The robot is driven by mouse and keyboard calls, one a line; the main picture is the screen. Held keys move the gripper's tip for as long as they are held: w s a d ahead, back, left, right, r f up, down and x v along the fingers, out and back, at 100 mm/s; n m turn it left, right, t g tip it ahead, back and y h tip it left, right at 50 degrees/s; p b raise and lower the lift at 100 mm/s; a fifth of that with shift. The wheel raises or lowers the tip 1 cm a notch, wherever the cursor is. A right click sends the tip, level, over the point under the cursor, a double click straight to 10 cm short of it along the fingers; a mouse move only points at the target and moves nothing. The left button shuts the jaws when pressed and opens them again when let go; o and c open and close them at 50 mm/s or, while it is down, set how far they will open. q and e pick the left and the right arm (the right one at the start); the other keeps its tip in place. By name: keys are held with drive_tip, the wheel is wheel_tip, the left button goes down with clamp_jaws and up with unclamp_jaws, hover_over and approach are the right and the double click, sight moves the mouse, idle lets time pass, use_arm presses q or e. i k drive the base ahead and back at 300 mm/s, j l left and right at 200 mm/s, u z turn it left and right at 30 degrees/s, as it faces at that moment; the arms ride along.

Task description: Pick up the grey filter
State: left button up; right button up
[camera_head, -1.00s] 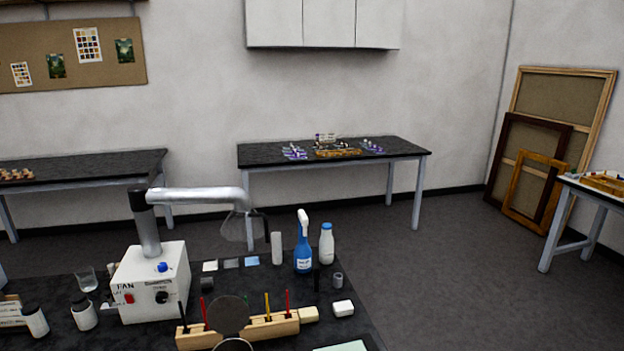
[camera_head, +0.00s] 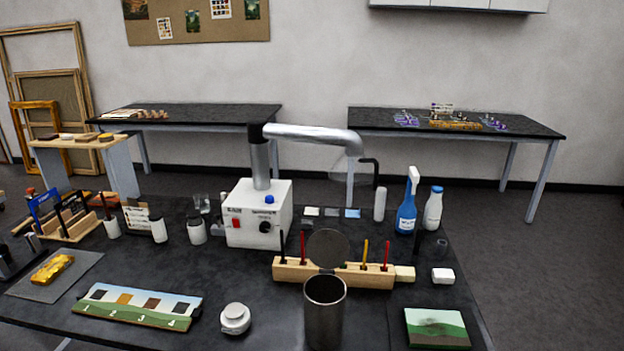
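Three small flat squares lie in a row on the black worktable (camera_head: 262,300), behind the wooden tool block and under the fume arm's clear hood. The left one (camera_head: 312,211) is whitish, the middle one is the grey filter (camera_head: 332,212) as best I can tell, and the right one (camera_head: 352,213) is light blue. They are small in view, so their thickness and material cannot be told. Neither of my grippers shows in the head view.
The white fan box (camera_head: 258,232) stands left of the squares. A wooden block with tools (camera_head: 345,275) and an open metal can (camera_head: 324,318) are in front. A white cylinder (camera_head: 380,204), blue spray bottle (camera_head: 406,212) and white bottle (camera_head: 433,210) stand right.

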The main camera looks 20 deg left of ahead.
sight(194, 216)
drive_tip(key=u, duration=1.35)
